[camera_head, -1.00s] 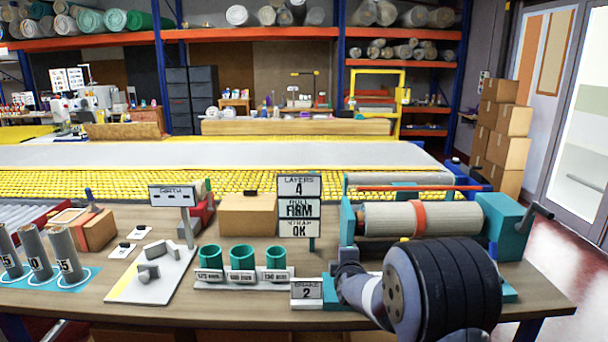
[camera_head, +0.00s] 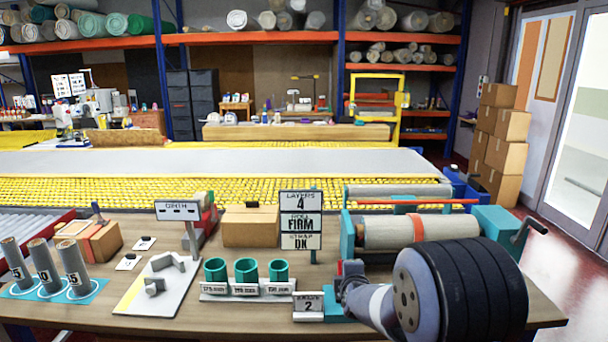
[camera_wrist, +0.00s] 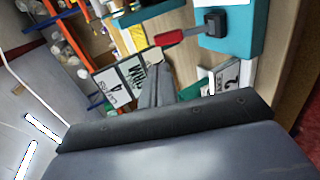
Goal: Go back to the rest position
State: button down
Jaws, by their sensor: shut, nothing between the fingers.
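My gripper (camera_wrist: 158,84) shows in the wrist view as two grey fingers closed together, with nothing between them. It is clear of the bench things. A rolled rug (camera_head: 390,232) with an orange-red strap (camera_head: 417,228) lies in the teal winding stand (camera_head: 497,228) behind my arm. The sign board (camera_head: 301,220) beside it reads layers 4, roll firm, strap OK; it also shows tilted in the wrist view (camera_wrist: 128,80).
Left on the bench (camera_head: 140,325) stand three teal cups (camera_head: 246,270), a girth display (camera_head: 177,211), a cardboard box (camera_head: 250,226) and grey numbered cylinders (camera_head: 42,265). A small sign reading 2 (camera_head: 308,304) sits near my arm. The crank (camera_head: 530,230) sticks out right.

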jog(key=f+b+x, duration=0.1)
jog(key=b+x, duration=0.1)
jog(key=x, duration=0.4)
jog(key=shift+t+b, duration=0.3)
jog(key=shift+b, duration=0.1)
jog(key=f+t+b, duration=0.1)
jog(key=b, duration=0.7)
jog(key=shift+a+f+t, duration=0.1)
jog(key=shift+f+t, duration=0.2)
jog(key=shift+t, duration=0.1)
